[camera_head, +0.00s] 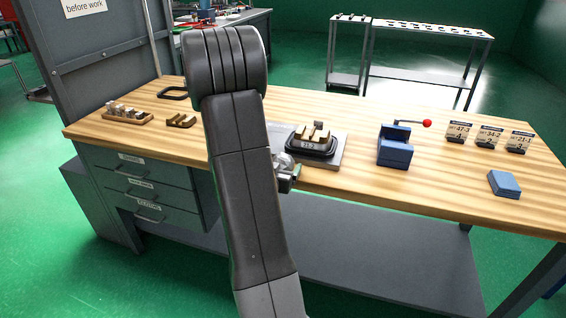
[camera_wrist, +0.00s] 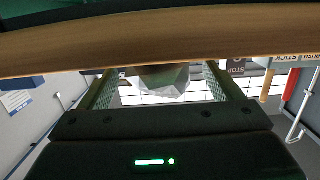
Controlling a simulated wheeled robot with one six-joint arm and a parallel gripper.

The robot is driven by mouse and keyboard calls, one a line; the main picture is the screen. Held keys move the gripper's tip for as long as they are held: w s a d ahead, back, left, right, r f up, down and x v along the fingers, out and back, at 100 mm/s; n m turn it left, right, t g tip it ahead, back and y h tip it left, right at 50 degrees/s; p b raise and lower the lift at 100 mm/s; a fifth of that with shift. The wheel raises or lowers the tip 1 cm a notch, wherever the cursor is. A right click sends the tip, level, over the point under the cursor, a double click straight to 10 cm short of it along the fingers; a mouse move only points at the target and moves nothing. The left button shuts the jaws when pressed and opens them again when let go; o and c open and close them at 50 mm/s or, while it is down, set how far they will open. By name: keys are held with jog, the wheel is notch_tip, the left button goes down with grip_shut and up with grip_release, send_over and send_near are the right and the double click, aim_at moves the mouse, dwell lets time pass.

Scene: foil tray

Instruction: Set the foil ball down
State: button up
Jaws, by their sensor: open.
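The foil ball (camera_wrist: 165,82) is a grey, faceted lump between the two fingers of my gripper (camera_wrist: 163,88) in the wrist view. The fingers stand apart, with a gap on each side of the ball. The wooden edge of the bench crosses just above it in that picture. In the head view, my gripper (camera_head: 288,178) is mostly hidden behind my arm at the bench's front edge. A silvery patch of the foil ball (camera_head: 284,162) shows beside the arm. What the ball rests on is hidden.
A black tray (camera_head: 296,149) with wooden pieces sits on a grey plate (camera_head: 333,160) just beyond my gripper. A blue vise (camera_head: 394,147) with a red knob, several number cards (camera_head: 488,136) and a blue box (camera_head: 504,183) stand right. Wooden holders (camera_head: 126,116) are left.

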jog(key=shift+x, duration=1.3)
jog(key=c, duration=1.2)
